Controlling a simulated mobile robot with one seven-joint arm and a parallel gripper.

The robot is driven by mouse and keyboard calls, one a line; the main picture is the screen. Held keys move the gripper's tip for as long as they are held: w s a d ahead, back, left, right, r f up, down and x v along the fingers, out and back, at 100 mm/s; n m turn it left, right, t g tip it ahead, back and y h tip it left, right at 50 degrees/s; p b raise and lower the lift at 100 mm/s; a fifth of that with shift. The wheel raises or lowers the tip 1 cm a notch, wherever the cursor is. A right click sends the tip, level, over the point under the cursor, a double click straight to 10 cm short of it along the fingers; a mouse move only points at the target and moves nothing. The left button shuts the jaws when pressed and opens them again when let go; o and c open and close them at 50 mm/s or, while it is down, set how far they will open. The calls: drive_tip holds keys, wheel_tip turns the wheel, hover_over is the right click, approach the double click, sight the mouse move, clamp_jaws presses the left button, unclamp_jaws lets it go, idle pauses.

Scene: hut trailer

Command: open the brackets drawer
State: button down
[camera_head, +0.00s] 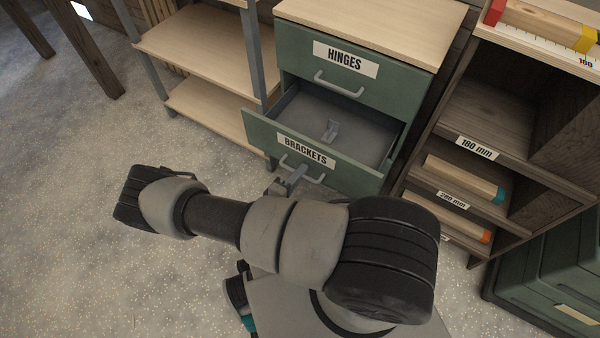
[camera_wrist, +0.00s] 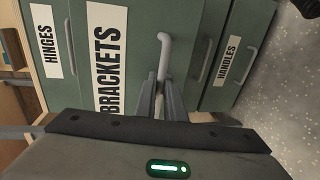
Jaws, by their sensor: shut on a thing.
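The brackets drawer (camera_head: 262,133) is the green drawer labelled BRACKETS below the HINGES drawer. It stands pulled out, and its grey inside shows with a small grey metal piece (camera_head: 331,129) lying in it. My gripper (camera_head: 291,172) is shut on the light grey bar handle (camera_head: 316,180) of this drawer. In the wrist view the two fingers (camera_wrist: 159,98) close around the handle (camera_wrist: 164,45), beside the BRACKETS label (camera_wrist: 107,60). My arm hides part of the lower cabinet in the head view.
The HINGES drawer (camera_head: 390,84) above is closed. A HANDLES drawer (camera_wrist: 228,65) shows in the wrist view. Open shelves (camera_head: 190,48) stand at left, a dark wooden rack (camera_head: 490,100) at right, and a green case (camera_head: 555,270) at lower right. Speckled floor (camera_head: 70,230) at left is clear.

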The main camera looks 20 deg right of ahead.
idle(0.4)
drive_tip(key=c, duration=2.1)
unclamp_jaws()
drive_tip(key=shift+a, duration=0.1)
